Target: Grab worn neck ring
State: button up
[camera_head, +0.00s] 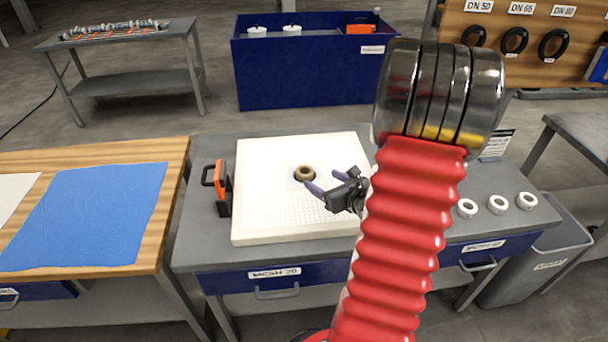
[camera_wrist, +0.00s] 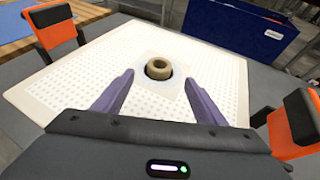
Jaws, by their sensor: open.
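The worn neck ring (camera_head: 305,173) is a small tan-brown ring. It sits at a dark round opening in the middle of the white perforated plate (camera_head: 262,222). In the wrist view the ring (camera_wrist: 159,68) stands upright in that opening, beyond my fingertips, on a smooth patch of the plate (camera_wrist: 70,85). My gripper (camera_head: 325,180) is open and empty, with purple fingers spread on either side of the line to the ring. The fingers also show in the wrist view (camera_wrist: 159,84). They appear apart from the ring; the exact gap is hard to tell.
Orange-and-black clamps (camera_head: 222,187) stand at the plate's sides. Several white rings (camera_head: 497,204) lie on the grey bench at right. A wooden table with a blue cloth (camera_head: 88,215) is at left. A blue bin (camera_head: 305,85) stands behind. A grey waste bin (camera_head: 540,262) is at right.

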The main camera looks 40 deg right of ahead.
send_near(302, 168)
jog(key=shift+x, duration=1.2)
jog(key=shift+x, duration=2.6)
jog(key=shift+f, duration=0.1)
jog(key=c, duration=1.1)
jog(key=shift+r, duration=5)
